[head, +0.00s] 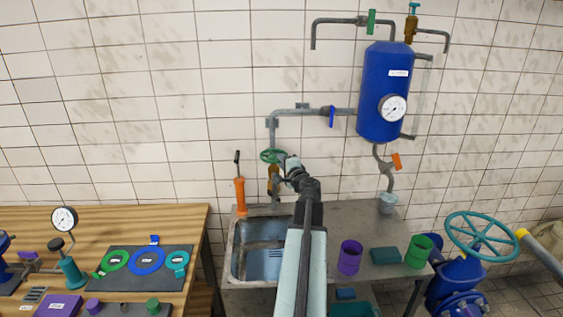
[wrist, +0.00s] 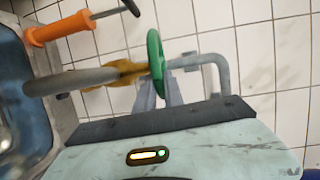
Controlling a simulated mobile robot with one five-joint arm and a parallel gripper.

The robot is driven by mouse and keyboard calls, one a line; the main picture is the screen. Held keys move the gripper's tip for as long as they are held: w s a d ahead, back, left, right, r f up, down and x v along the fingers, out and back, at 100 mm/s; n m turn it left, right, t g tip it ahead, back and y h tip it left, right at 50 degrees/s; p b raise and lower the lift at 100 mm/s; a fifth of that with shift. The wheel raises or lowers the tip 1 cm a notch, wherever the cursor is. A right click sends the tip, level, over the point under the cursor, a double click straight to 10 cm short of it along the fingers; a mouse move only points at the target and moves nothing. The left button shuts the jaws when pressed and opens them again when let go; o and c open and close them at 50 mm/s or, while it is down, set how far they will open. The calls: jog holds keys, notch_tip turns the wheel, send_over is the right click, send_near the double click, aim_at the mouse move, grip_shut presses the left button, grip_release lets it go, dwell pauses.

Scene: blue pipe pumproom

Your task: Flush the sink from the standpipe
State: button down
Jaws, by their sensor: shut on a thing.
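The standpipe's green handwheel (head: 271,156) sits on a brass valve (head: 273,180) above the sink (head: 237,255). My gripper (head: 284,163) is at the wheel's right side, shut on its rim. In the wrist view the green handwheel (wrist: 155,58) is edge-on between my grey fingers (wrist: 164,93). The brass valve body (wrist: 125,71) and grey spout (wrist: 70,79) show beside it, the spout reaching toward the sink (wrist: 12,90). No water shows from the spout. My arm hides part of the sink's right side and the counter.
An orange hand pump (head: 240,195) stands at the sink's back left corner. A blue tank (head: 385,95) with a gauge hangs on the wall. A blue-handled valve (head: 331,116) is on the upper pipe. A purple cup (head: 350,257) and green cup (head: 419,251) stand on the counter.

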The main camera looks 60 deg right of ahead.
aim_at(286, 153)
jog(key=shift+d, duration=0.1)
jog(key=n+y, duration=0.1)
jog(key=d+n+t+y, duration=0.1)
jog(key=y, duration=0.1)
jog(key=n+t+y, duration=0.1)
jog(key=shift+s+d+y, duration=0.15)
jog(key=shift+d+y, duration=0.15)
jog(key=shift+d, duration=0.1)
jog(key=n+y, duration=0.1)
jog(key=d+n+y, duration=0.1)
jog(key=y, duration=0.1)
jog(key=n+t+y, duration=0.1)
jog(key=y, duration=0.1)
jog(key=shift+d+n, duration=0.3)
jog(key=shift+n, duration=0.1)
jog(key=n+y, duration=0.2)
jog(key=y, duration=0.1)
jog(key=d+n+y, duration=0.1)
jog(key=shift+w+y, duration=0.35)
jog(key=shift+y, duration=0.05)
jog(key=shift+w+n+g+y, duration=0.2)
jog(key=shift+n+g+y, duration=0.4)
jog(key=shift+n+y, duration=0.55)
jog(key=shift+y, duration=0.25)
jog(key=c, duration=1.5)
grip_release()
jog(key=shift+w, duration=0.1)
jog(key=shift+o, duration=0.2)
jog(key=shift+d, duration=0.1)
